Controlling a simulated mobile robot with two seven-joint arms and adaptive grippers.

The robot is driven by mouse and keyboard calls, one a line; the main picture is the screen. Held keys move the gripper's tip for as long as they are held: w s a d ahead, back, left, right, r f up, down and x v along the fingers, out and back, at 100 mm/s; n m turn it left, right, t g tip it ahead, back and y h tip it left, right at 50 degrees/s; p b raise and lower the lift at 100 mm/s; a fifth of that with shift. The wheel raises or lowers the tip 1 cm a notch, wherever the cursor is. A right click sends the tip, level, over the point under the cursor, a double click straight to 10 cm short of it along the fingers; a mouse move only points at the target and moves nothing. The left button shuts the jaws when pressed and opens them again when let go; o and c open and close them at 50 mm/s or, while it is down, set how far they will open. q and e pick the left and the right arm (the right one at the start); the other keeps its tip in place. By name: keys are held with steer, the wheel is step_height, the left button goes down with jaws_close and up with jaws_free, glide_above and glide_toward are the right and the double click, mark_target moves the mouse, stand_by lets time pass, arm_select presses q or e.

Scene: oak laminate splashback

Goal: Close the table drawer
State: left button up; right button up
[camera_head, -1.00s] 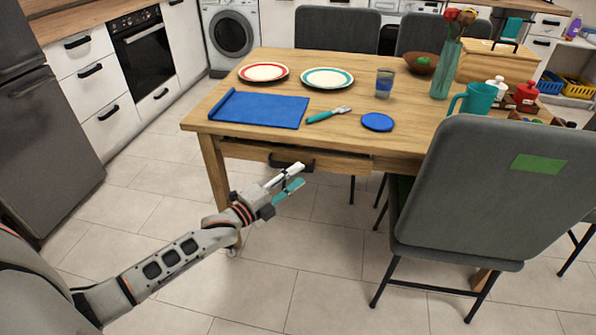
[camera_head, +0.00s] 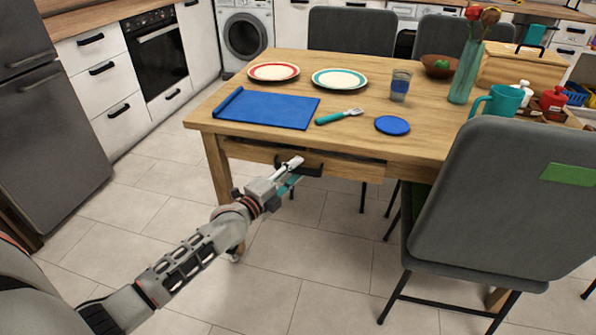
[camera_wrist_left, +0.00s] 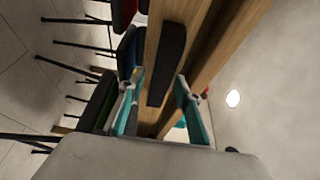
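The table drawer (camera_head: 345,168) is in the front side of the wooden table (camera_head: 440,140), under the blue mat. A dark gap shows above its wooden front; how far it stands out is hard to tell. Its black handle (camera_head: 312,170) is partly covered by my left gripper (camera_head: 292,173) in the head view. In the left wrist view the black handle (camera_wrist_left: 167,65) lies ahead, between the lines of the two teal-padded fingers. My left gripper (camera_wrist_left: 162,105) is open and empty there, and contact with the handle is not visible. My right gripper is not in view.
A grey chair (camera_head: 505,210) stands close at the table's right front. The tabletop holds a blue mat (camera_head: 268,108), plates, a teal-handled utensil (camera_head: 338,116), a cup and a vase. Floor left of the table is clear.

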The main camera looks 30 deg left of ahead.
arm_select(q)
steer(key=shift+w+f, duration=0.1)
steer(key=shift+w, duration=0.2)
steer(key=shift+w+d, duration=0.1)
steer(key=shift+w, duration=0.05)
jaws_close()
steer(key=shift+w, duration=0.35)
steer(key=w, duration=0.1)
steer(key=w+a+b, duration=0.1)
steer(key=w, duration=0.1)
steer(key=shift+w+a, duration=0.1)
steer(key=shift+a+r, duration=0.1)
steer(key=shift+r, duration=0.2)
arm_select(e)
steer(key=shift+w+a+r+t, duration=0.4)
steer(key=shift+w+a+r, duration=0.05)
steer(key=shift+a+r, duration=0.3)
arm_select(q)
jaws_free()
steer(key=shift+w, duration=0.15)
steer(key=shift+f, duration=0.1)
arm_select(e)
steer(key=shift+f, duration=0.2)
